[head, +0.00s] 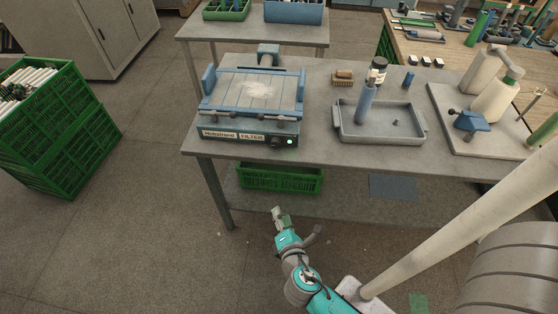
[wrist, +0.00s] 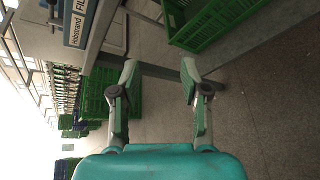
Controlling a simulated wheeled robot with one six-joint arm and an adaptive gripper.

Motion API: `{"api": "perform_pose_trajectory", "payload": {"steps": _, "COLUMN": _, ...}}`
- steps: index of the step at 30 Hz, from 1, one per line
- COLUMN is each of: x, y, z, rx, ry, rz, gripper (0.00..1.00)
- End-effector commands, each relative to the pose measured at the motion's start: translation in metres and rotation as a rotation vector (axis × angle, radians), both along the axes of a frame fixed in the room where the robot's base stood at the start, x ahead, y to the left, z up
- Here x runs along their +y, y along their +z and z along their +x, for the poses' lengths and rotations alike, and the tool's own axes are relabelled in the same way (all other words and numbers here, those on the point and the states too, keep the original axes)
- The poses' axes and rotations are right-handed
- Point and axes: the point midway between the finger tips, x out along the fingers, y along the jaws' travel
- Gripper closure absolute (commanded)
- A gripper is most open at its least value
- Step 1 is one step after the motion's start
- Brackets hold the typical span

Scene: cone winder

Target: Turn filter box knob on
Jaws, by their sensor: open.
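The filter box (head: 250,133) is a blue-grey unit with a flat screened top, on the table. Its front carries the labels "Hobatrand" and "FILTER". The label end of the box also shows at the top left of the wrist view (wrist: 82,14), rotated. My gripper (head: 279,214) is below and in front of the table edge, apart from the box. In the wrist view my gripper (wrist: 159,72) is open and empty.
The grey table (head: 312,156) has a tray (head: 380,137) with a blue cylinder standing in it, right of the box. A green crate (head: 280,180) sits under the table. Stacked green crates (head: 62,150) stand at left. The floor in front is clear.

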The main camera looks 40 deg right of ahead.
Motion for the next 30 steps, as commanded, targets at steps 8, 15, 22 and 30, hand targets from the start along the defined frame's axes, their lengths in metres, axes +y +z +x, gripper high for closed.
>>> {"api": "perform_pose_trajectory", "payload": {"steps": 8, "x": -0.037, "y": 0.055, "z": 0.075, "rx": -0.004, "ry": -0.186, "rz": -0.354, "gripper": 0.55}}
{"api": "perform_pose_trajectory", "payload": {"steps": 15, "x": -0.046, "y": 0.082, "z": 0.094, "rx": -0.011, "ry": -0.270, "rz": -0.469, "gripper": 0.55}}
{"api": "perform_pose_trajectory", "payload": {"steps": 22, "x": -0.062, "y": 0.083, "z": 0.106, "rx": -0.012, "ry": -0.278, "rz": -0.474, "gripper": 0.55}}
{"api": "perform_pose_trajectory", "payload": {"steps": 30, "x": -0.101, "y": 0.083, "z": 0.136, "rx": -0.011, "ry": -0.278, "rz": -0.473, "gripper": 0.55}}
